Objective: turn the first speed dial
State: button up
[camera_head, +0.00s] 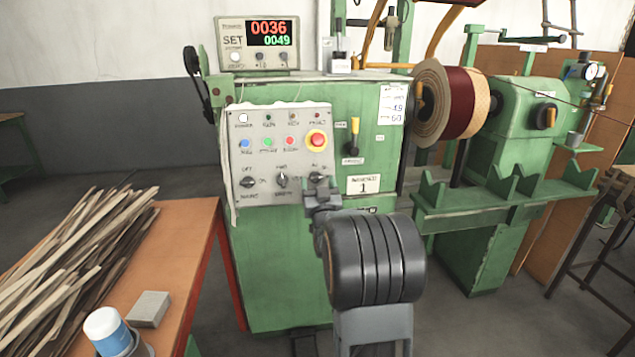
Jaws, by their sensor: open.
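A grey control panel (279,155) is on the front of the green winding machine (350,110). Its lower row holds three dark rotary dials: a left dial (248,182), a middle dial (282,180) and a right dial (316,177). Their labels are too small to tell which one is the first speed dial. My gripper (320,189) is open at the panel's lower right corner, just below the right dial. It covers that dial's lower edge; I cannot tell whether it touches. My dark arm reaches up from the bottom and hides part of the machine front.
A red emergency button (316,139) and small coloured buttons sit above the dials. An orange table (180,262) with wooden strips (70,250) stands left. A wound coil (450,104) hangs at upper right.

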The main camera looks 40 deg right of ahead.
jog(key=shift+w+d+r, duration=0.25)
jog(key=shift+w, duration=0.25)
jog(key=c, duration=0.9)
